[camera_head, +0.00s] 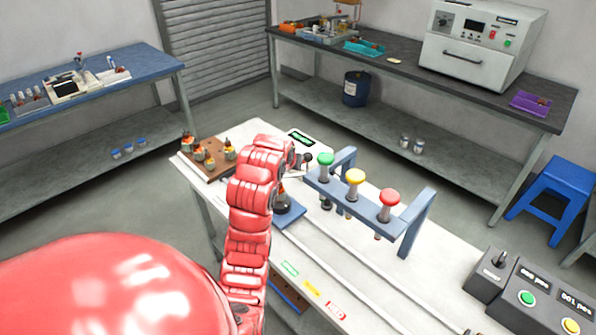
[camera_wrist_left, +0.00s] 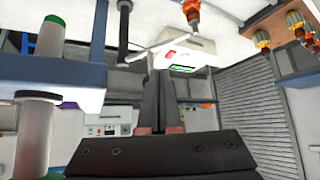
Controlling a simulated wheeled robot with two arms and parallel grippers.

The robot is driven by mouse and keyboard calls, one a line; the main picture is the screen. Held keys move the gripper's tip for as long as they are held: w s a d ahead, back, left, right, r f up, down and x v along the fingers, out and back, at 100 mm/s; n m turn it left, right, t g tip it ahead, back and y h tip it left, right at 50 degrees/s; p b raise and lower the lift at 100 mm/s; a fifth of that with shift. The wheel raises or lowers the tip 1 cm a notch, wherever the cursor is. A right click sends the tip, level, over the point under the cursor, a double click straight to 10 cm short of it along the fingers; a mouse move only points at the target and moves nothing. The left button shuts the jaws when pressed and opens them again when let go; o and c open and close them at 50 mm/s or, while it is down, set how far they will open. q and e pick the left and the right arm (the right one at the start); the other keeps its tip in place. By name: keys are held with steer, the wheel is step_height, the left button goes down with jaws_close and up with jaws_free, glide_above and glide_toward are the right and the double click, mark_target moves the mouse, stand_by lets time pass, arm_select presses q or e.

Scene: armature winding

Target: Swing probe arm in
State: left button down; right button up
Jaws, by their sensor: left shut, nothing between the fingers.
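My left gripper is shut and empty; its dark fingers lie together in the wrist view (camera_wrist_left: 160,95). In the head view my red left arm covers most of it. A thin pale bar (camera_wrist_left: 165,42), which looks like the probe arm, crosses beyond the fingertips in the wrist view, near a dark post (camera_wrist_left: 123,35). The fingers appear beside it; contact cannot be told. A dark knob (camera_head: 307,158) shows just right of my wrist in the head view. A meter box with a green display (camera_head: 302,138) stands behind it. My right gripper is not in view.
A blue-grey frame (camera_head: 330,187) with green, yellow and red knobs stands right of my arm. A wooden board (camera_head: 222,170) with several armatures is at the back left. Control boxes (camera_head: 527,296) sit front right. The white tabletop (camera_head: 390,290) is mostly clear in front.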

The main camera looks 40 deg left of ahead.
arm_select(q)
steer(key=p+v, duration=0.5)
steer(key=v, duration=0.2)
steer(key=shift+w+a+r, duration=0.1)
steer(key=shift+a, duration=0.05)
stand_by(0.3)
